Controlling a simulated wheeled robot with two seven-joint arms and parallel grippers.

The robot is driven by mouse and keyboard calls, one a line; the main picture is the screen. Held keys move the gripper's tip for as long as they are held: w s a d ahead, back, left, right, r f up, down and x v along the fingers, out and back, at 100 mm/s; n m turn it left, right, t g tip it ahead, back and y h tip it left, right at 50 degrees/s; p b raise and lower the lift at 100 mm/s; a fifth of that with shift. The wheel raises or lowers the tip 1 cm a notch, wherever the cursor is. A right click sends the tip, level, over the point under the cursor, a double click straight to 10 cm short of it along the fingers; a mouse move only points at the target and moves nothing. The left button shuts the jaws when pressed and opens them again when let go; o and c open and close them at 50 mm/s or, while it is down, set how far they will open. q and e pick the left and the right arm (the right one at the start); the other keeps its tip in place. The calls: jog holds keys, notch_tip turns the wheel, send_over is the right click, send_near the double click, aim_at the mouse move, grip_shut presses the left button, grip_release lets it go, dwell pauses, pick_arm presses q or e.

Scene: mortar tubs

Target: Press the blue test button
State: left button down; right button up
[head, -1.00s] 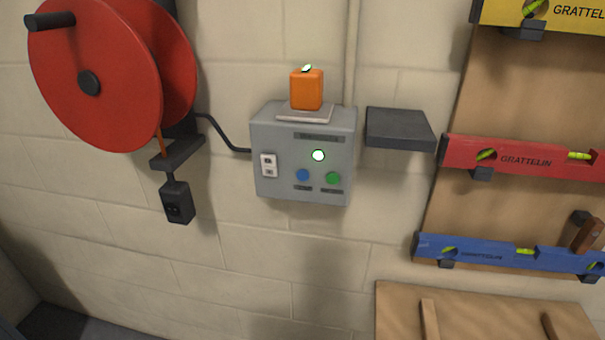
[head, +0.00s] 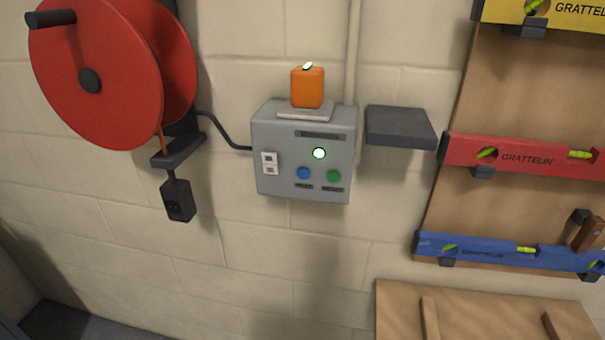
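The blue test button (head: 303,173) is a small round button low on the front of a grey control box (head: 278,140) on the block wall. A green button (head: 334,176) sits just to its right. A lit white-green lamp (head: 319,153) is above and between them. Small labels under the buttons are too blurred to read. A white switch or socket plate (head: 269,163) is at the box's left edge. Neither of my grippers shows in the head view.
An orange device (head: 307,88) stands on the box. A dark shelf (head: 400,128) juts out to the right. A red cable reel (head: 95,75) with a hanging black socket (head: 178,201) is at left. Spirit levels (head: 520,153) hang on a board at right. The wall below the box is clear.

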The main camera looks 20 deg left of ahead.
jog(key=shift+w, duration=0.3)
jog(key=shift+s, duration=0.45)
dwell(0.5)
